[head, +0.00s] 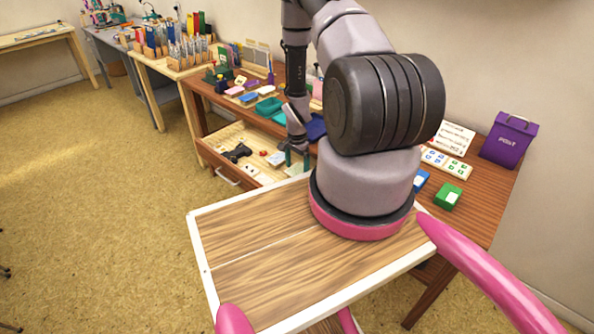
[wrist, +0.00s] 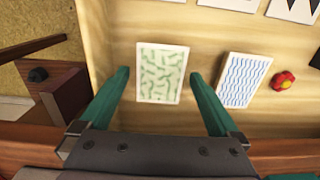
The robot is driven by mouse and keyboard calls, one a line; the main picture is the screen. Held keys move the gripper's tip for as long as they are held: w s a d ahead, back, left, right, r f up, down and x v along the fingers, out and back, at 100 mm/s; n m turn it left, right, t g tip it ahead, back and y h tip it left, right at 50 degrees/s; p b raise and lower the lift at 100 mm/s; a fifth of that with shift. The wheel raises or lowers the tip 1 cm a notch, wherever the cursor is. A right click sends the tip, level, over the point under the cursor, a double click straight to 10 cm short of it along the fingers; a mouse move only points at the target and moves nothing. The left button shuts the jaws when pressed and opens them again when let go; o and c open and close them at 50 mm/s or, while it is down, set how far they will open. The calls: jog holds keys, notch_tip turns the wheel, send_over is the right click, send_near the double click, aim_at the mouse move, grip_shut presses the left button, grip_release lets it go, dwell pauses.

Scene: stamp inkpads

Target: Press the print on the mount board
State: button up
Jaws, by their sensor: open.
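In the wrist view a print card with green wavy marks (wrist: 162,73) lies flat in an open wooden drawer. A second print card with blue wavy lines (wrist: 243,80) lies to its right. My gripper (wrist: 159,73) is open and empty, its two teal fingers showing on either side of the green card. I cannot tell the height between the fingers and the card. In the head view my gripper (head: 293,158) is over the right part of the drawer (head: 226,143), partly hidden by my arm. I cannot identify the mount board for sure.
A red item (wrist: 283,80) and black-and-white cards (wrist: 294,8) also lie in the drawer. A black object (head: 238,153) sits at its left. The desk above holds teal trays (head: 269,107), a green box (head: 447,196) and a purple post box (head: 510,140).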

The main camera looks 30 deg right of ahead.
aim_at(297, 170)
jog(key=c, duration=0.8)
notch_tip(297, 170, up, 7)
jog(key=shift+r, duration=0.1)
jog(key=shift+c, duration=0.3)
